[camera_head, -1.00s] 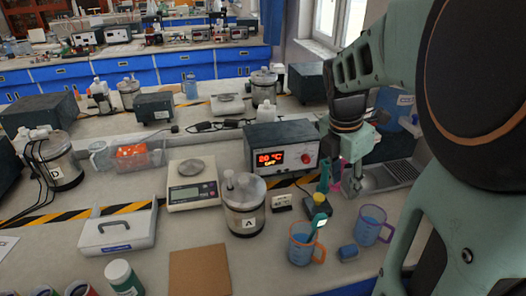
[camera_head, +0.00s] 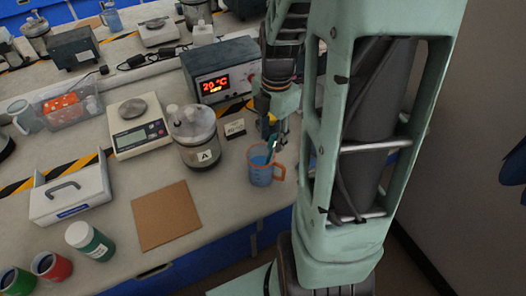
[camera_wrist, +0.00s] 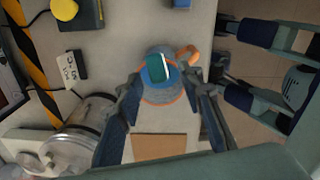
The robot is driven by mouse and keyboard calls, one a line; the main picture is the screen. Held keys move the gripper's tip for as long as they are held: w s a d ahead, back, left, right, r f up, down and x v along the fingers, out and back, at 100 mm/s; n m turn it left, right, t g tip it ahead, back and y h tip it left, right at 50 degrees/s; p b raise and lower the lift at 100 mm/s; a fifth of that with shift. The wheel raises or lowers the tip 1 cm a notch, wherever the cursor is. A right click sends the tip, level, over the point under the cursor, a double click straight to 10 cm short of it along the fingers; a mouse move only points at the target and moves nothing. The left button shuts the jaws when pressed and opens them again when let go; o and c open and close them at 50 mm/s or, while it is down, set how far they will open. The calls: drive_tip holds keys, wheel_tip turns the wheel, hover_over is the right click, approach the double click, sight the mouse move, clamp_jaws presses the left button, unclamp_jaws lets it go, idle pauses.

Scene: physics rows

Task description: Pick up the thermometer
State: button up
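The thermometer (camera_head: 271,151) is a teal stick standing tilted in a blue-tinted cup with an orange rim and handle (camera_head: 260,173). In the wrist view its teal, white-edged top (camera_wrist: 154,67) shows over the cup (camera_wrist: 165,97). My gripper (camera_wrist: 170,87) is open, with one finger on each side of the cup and thermometer in that view. In the head view my gripper (camera_head: 277,136) is above the cup, pointing down. The fingers look empty, and the exact gap to the thermometer is hard to tell.
A lidded container marked A (camera_head: 199,143) and a small label block (camera_head: 235,129) stand left of the cup. A heater reading 20 °C (camera_head: 222,72) is behind. A brown board (camera_head: 166,215) lies in front. A scale (camera_head: 138,135) and a white handled box (camera_head: 71,193) stand farther left.

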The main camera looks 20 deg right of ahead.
sight(269, 158)
drive_tip(key=shift+f, duration=1.3)
clamp_jaws()
